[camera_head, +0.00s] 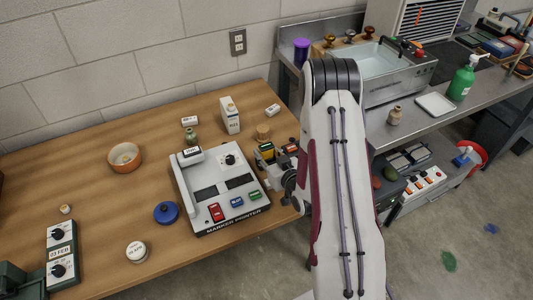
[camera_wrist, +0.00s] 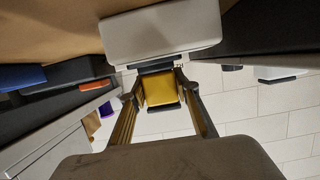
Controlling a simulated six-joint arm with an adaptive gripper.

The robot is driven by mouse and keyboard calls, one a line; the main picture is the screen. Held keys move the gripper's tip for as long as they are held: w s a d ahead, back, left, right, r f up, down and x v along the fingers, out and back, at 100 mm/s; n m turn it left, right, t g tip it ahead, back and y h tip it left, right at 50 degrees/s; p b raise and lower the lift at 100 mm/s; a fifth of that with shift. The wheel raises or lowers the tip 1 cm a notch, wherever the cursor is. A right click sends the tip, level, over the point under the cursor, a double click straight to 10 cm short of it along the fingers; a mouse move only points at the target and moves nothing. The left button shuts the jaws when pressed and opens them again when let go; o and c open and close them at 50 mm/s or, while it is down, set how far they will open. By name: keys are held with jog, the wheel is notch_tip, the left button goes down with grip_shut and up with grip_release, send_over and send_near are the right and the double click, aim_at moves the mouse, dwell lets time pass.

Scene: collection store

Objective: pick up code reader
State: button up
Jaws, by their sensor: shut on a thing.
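My gripper (camera_head: 277,157) is beside the right side of the marker printer, partly hidden by my arm. In the wrist view, my gripper (camera_wrist: 162,98) has its two fingers either side of a yellow-faced block, which I take to be the code reader (camera_wrist: 161,88). The gripper is shut on it. A dark part shows behind the yellow face. A pale grey box-like part (camera_wrist: 160,32) lies just beyond it; I cannot tell if the two are joined. In the head view, a small yellow and dark shape (camera_head: 267,151) shows at the gripper.
The marker printer (camera_head: 197,214) stands close left of my gripper. An orange bowl (camera_head: 125,158) and a blue lid (camera_head: 167,212) lie farther left. A steel sink bench (camera_head: 425,117) is at right.

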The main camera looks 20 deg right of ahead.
jog(key=shift+r, duration=4.9)
